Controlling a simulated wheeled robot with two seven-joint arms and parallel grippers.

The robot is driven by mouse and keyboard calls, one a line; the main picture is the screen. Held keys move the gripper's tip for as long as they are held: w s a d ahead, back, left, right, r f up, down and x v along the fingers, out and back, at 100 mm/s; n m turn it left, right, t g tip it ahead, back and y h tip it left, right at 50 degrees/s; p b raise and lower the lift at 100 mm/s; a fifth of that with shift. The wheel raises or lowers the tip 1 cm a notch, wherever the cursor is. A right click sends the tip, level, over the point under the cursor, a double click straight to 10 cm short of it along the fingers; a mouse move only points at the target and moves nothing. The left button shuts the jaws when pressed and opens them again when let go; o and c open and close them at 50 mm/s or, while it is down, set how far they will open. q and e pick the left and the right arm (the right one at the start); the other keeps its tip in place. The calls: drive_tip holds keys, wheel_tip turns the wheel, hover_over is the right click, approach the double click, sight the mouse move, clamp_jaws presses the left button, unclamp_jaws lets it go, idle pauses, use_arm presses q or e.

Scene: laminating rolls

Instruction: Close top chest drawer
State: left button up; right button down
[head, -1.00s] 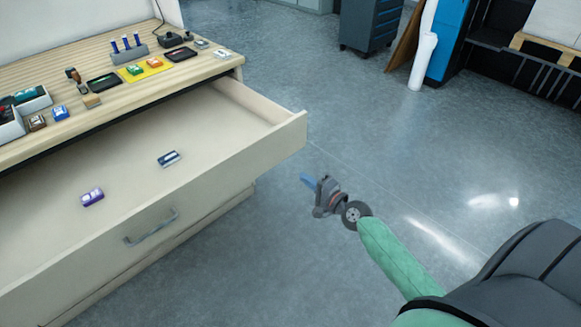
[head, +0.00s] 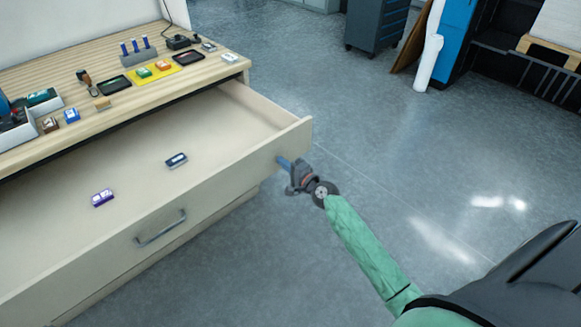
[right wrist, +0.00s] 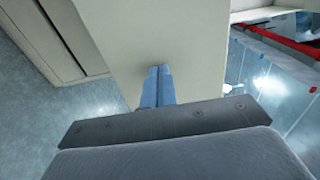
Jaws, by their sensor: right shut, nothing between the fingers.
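The top chest drawer (head: 236,165) is pulled far out in the head view, with a metal handle (head: 161,227) on its front. A purple-and-white box (head: 102,198) and a dark blue-and-white box (head: 176,160) lie inside it. My right gripper (head: 283,162) is shut and empty, its blue fingertips at the right end of the drawer front. In the right wrist view the shut blue fingers (right wrist: 158,84) point at the pale drawer front (right wrist: 150,40); I cannot tell whether they touch it. My left gripper is out of view.
The wooden chest top (head: 130,93) carries stamps, ink pads, trays and small boxes. Open grey floor (head: 400,160) lies to the right. A dark tool cabinet (head: 376,25) and a white roll (head: 430,60) stand at the back.

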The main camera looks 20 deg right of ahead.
drive_tip(key=shift+w+a, duration=0.15)
drive_tip(key=shift+w, duration=0.15)
